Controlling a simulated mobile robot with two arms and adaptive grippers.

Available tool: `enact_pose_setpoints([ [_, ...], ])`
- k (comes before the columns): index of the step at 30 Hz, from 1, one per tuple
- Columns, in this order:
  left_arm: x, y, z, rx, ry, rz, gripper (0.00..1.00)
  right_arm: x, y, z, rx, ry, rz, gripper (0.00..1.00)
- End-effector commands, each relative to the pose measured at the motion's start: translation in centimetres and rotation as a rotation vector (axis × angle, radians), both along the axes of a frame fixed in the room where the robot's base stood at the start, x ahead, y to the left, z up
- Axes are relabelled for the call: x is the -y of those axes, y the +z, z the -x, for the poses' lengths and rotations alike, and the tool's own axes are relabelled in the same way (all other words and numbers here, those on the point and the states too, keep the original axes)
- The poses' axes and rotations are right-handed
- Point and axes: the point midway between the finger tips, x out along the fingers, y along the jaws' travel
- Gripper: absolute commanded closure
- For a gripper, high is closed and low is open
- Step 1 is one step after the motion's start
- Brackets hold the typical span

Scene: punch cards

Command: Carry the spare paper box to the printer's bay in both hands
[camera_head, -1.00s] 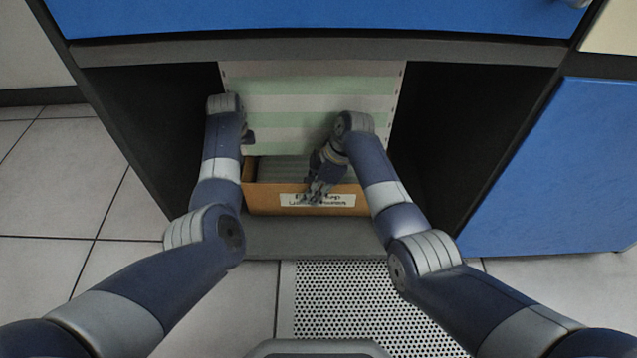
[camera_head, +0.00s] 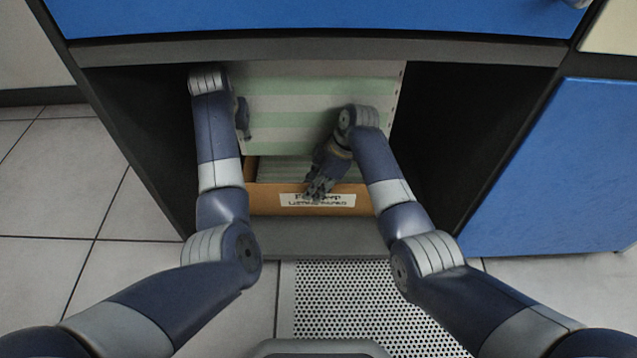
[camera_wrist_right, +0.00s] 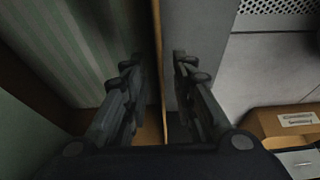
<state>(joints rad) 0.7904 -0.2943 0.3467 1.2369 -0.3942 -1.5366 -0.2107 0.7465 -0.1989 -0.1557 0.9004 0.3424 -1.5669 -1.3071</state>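An open cardboard box (camera_head: 268,200) with a white front label (camera_head: 317,200) sits on the floor of the dark bay, with paper inside. The label's lower line seems to read "listing paper". My right gripper (camera_head: 315,192) is at the box's front wall. In the right wrist view its open fingers (camera_wrist_right: 158,62) are on either side of the thin wall (camera_wrist_right: 157,30), with gaps showing. My left gripper (camera_head: 243,122) is at the bay's left side, above and behind the box's left end, apart from it. The left wrist partly hides it, so its opening cannot be told.
Green-striped paper (camera_head: 300,104) hangs behind and above the box. The blue cabinet (camera_head: 320,16) overhangs the bay, and a blue panel (camera_head: 565,165) stands at right. A perforated floor plate (camera_head: 350,305) lies in front. Another labelled cardboard box (camera_wrist_right: 282,125) shows in the right wrist view.

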Motion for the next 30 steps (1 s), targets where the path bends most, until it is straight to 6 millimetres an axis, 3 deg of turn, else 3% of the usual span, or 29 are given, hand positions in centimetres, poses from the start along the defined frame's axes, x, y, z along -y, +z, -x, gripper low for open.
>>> enact_pose_setpoints([
  [9, 0.0, 0.0, 0.0, 0.001, 0.000, 0.000, 0.75, 2.7, 6.3, -0.1, 0.005, -0.001, 0.000, 0.75],
  [15, 0.0, 0.0, 0.0, 0.001, 0.000, 0.000, 0.75, 3.7, 8.7, 0.0, 0.001, 0.001, 0.000, 0.75],
  [30, 0.0, 0.0, 0.0, 0.001, 0.000, -0.001, 0.75, 3.9, 9.4, 0.0, 0.000, 0.001, 0.000, 0.75],
])
